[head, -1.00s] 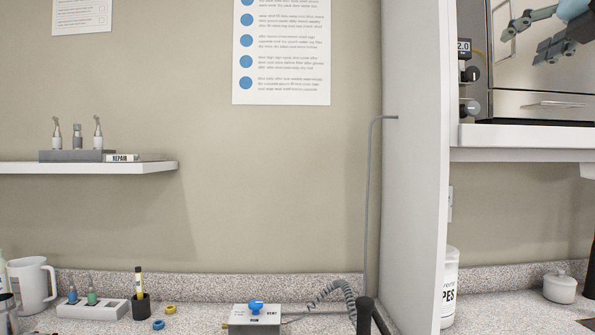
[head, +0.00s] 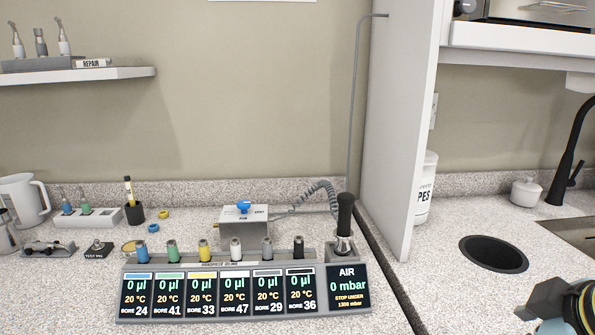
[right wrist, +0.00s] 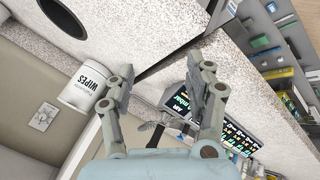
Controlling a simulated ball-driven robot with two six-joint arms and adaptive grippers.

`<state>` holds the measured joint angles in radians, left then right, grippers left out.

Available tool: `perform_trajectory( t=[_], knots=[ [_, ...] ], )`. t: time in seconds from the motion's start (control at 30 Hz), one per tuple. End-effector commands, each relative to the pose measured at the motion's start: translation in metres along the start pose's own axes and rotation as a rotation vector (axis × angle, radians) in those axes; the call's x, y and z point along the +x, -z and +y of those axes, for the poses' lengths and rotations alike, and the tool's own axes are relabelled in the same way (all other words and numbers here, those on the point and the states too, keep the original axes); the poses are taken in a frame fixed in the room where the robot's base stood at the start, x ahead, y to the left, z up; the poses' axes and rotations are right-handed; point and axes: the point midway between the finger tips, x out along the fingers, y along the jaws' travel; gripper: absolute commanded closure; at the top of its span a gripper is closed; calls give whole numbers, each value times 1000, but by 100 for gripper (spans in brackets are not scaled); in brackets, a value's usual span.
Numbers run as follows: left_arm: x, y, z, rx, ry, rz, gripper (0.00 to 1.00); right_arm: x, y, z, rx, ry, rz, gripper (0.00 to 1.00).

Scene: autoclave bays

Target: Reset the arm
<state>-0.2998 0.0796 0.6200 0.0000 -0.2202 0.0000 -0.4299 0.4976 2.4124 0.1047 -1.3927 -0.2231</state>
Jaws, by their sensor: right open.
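My right gripper (right wrist: 160,65) is open in the right wrist view, its two grey fingers spread with nothing between them. It points down over the speckled counter, with the dividing panel's edge between the fingers beyond. Part of my right arm (head: 562,305) shows at the lower right corner of the head view, over the counter right of the divider. My left gripper is not in view.
A handpiece stand (head: 240,265) with lit readouts sits left of the white divider (head: 400,130). A control box (head: 243,228) stands behind it. Right of the divider are a wipes tub (head: 424,195), a round counter hole (head: 493,254) and a black faucet (head: 570,150).

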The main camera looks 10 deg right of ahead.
Motion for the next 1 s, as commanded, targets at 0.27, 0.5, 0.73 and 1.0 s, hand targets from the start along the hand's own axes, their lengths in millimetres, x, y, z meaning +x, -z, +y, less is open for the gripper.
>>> perform_trajectory(
  t=[0.27, 0.5, 0.73, 1.0],
  knots=[
    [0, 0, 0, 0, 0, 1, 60, -20, -42, -93, 405, 151, -181, 46],
    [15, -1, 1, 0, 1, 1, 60, 34, -72, -135, 506, 185, -263, 46],
    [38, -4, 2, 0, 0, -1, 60, 133, -120, -178, 509, 195, -301, 46],
    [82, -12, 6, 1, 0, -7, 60, 268, -246, -277, 516, 217, -377, 46]
  ],
)
